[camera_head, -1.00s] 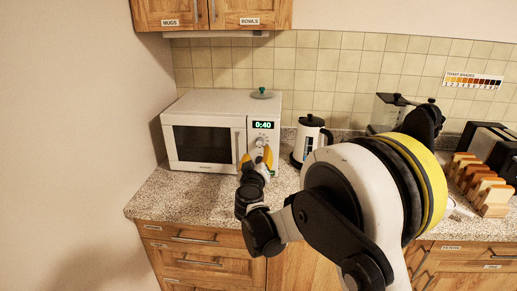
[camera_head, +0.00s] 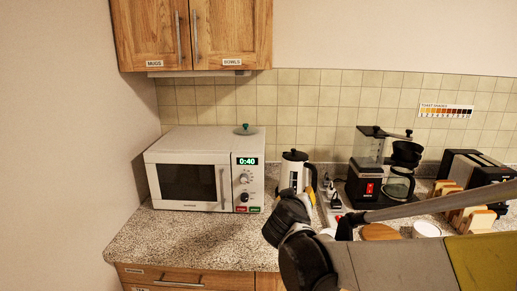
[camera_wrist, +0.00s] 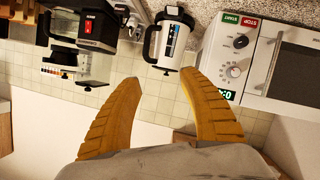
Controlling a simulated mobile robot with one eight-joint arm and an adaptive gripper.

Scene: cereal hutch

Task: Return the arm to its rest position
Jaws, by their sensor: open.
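My gripper (camera_wrist: 163,95) shows in the wrist view as two orange ribbed fingers, spread apart with nothing between them. The wrist view is upside down, with the tiled wall beyond the fingertips.
A white microwave (camera_head: 189,176) reading 0:40 stands on the speckled counter (camera_head: 175,235) at left. A kettle (camera_head: 294,172), a coffee maker (camera_head: 366,180), a toaster (camera_head: 468,170) and bread slices in a rack (camera_head: 445,188) stand to its right. Wall cupboards (camera_head: 155,30) hang above.

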